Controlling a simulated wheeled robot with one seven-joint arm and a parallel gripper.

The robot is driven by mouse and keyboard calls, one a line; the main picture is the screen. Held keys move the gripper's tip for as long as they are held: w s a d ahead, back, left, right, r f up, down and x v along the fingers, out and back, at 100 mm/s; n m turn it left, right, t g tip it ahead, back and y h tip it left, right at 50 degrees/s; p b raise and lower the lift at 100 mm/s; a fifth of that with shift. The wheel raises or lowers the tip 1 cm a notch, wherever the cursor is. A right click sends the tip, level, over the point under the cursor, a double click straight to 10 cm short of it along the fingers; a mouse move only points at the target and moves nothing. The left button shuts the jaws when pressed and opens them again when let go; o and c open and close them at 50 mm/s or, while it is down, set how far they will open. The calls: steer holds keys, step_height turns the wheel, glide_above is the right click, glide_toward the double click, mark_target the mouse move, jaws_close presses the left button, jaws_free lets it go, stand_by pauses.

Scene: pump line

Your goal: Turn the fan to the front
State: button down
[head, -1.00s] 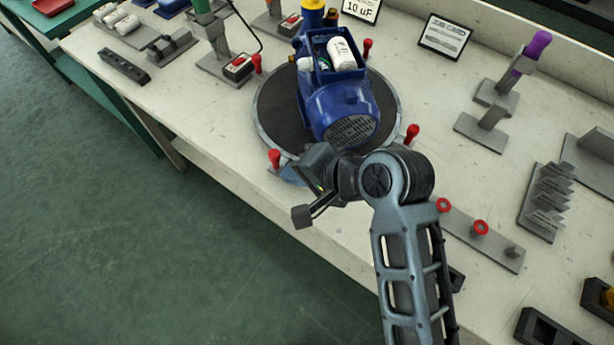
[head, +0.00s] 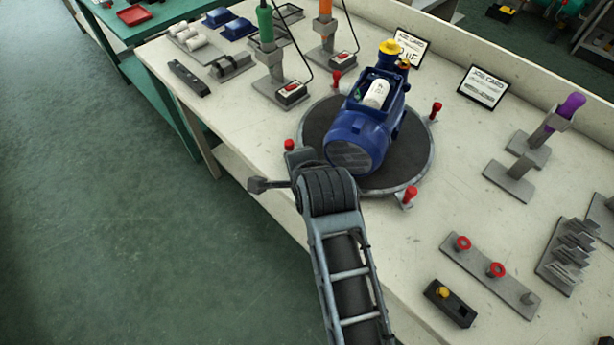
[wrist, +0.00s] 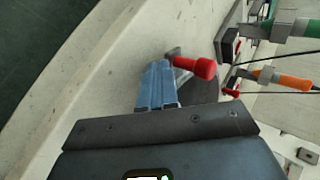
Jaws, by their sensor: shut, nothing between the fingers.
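The blue pump motor (head: 372,122) stands on a round dark turntable (head: 415,155) with red-knobbed pegs round its rim. Its fan end, a round grille (head: 350,157), faces down-left in the head view, toward the bench's front edge. A white cylinder (head: 376,94) lies in the open box on top; a yellow cap (head: 390,47) is at the far end. My gripper is at the turntable's front-left rim, its fingers mostly hidden by my wrist in the head view. In the wrist view its blue fingers (wrist: 157,86) are together and empty, beside a red knob (wrist: 205,68); contact is unclear.
Green-handled (head: 265,25) and orange-handled (head: 325,12) tools stand on holders behind the turntable. Job cards (head: 483,87) stand at the back. A purple-handled tool (head: 568,106) and a red-knobbed plate (head: 490,272) are to the right. Open floor lies left of the bench.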

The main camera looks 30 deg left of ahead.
mark_target(286, 147)
steer(key=shift+w+a+m+t+h+b, duration=0.15)
steer(key=shift+w+a+m+t+h, duration=0.15)
steer(key=shift+a, duration=0.25)
steer(key=shift+w+a+m+t+h+b, duration=0.1)
steer(key=shift+w+a+m+h+b, duration=0.1)
steer(key=shift+w+a+m, duration=0.3)
steer(key=shift+w+a+m+t+h+b, duration=0.2)
steer(key=shift+a+m, duration=0.1)
steer(key=shift+a, duration=0.35)
steer(key=shift+w+a+b, duration=0.45)
steer(key=shift+w+a, duration=0.2)
steer(key=shift+a, duration=0.1)
steer(key=shift+w+a, duration=0.1)
